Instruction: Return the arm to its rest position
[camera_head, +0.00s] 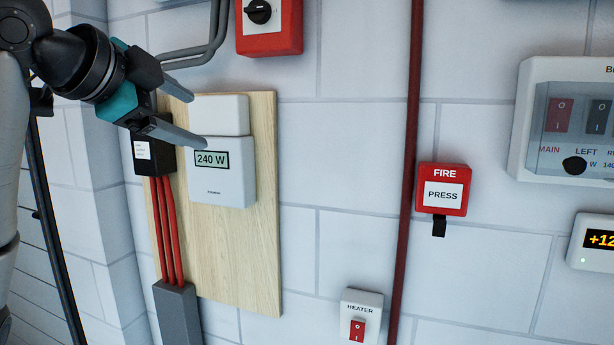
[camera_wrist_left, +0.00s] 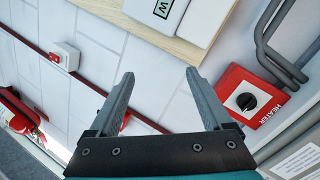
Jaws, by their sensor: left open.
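My left gripper (camera_head: 194,120) comes in from the upper left in the head view. Its two fingers are spread apart with nothing between them. The fingertips appear in front of the white meter (camera_head: 222,185), whose display reads 240 W; I cannot tell the exact gap. In the left wrist view the gripper (camera_wrist_left: 160,74) is also open and empty, with the wall behind it. My right gripper is in neither view.
The meter sits on a wooden board (camera_head: 262,270). A red box with a black knob (camera_head: 268,40) is above. A dark red pipe (camera_head: 408,160) runs down the wall. A FIRE box (camera_head: 442,174), heater switch (camera_head: 359,318) and switch panel (camera_head: 525,140) are to the right.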

